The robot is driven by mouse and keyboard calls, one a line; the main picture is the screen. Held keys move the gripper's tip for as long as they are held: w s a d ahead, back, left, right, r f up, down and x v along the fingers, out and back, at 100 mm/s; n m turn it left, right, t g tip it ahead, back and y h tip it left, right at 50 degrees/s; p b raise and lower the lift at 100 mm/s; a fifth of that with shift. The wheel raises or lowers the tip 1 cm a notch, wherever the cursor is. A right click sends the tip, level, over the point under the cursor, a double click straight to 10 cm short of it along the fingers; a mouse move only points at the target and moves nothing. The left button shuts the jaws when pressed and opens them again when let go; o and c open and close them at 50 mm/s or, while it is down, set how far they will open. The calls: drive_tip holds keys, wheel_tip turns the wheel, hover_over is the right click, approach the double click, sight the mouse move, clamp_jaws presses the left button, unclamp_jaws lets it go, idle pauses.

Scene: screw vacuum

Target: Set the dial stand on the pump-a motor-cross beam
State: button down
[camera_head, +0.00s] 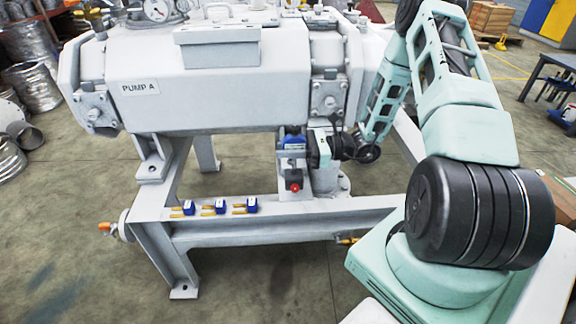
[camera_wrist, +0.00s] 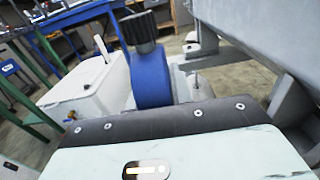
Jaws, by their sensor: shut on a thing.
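My gripper (camera_head: 303,149) reaches in from the right below the Pump A housing and is shut on a blue block, which I take for the dial stand (camera_head: 293,138). In the wrist view, the blue body (camera_wrist: 151,78) with a black knob rises beyond the dark front edge of my gripper. The fingertips are hidden there, and I make out no dial on it. The stand is beside a grey post with a red knob (camera_head: 294,187); I cannot tell whether they touch. The grey pump frame has a front beam (camera_head: 345,213); no label shows which member is the motor-cross beam.
Several grey pump parts surround my gripper, with the Pump A housing (camera_head: 190,85) close above. Three blue-and-yellow pieces (camera_head: 221,207) lie in a row on the front beam's left part. A white box (camera_wrist: 95,85) and blue tables (camera_wrist: 75,20) show in the wrist view.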

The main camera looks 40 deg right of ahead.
sight(289, 174)
drive_tip(key=shift+f+b, duration=0.55)
drive_tip(key=shift+f, duration=1.45)
drive_tip(key=c, duration=1.3)
unclamp_jaws()
drive_tip(key=shift+o, duration=0.2)
drive_tip(key=shift+r, duration=0.1)
drive_tip(key=shift+s+d, duration=0.1)
drive_tip(key=shift+d, duration=0.1)
drive_tip(key=p+v, duration=0.1)
drive_tip(key=v, duration=1)
drive_tip(key=shift+s+d+p, duration=0.15)
drive_tip(key=shift+s+p, duration=0.05)
drive_tip(key=shift+p, duration=0.2)
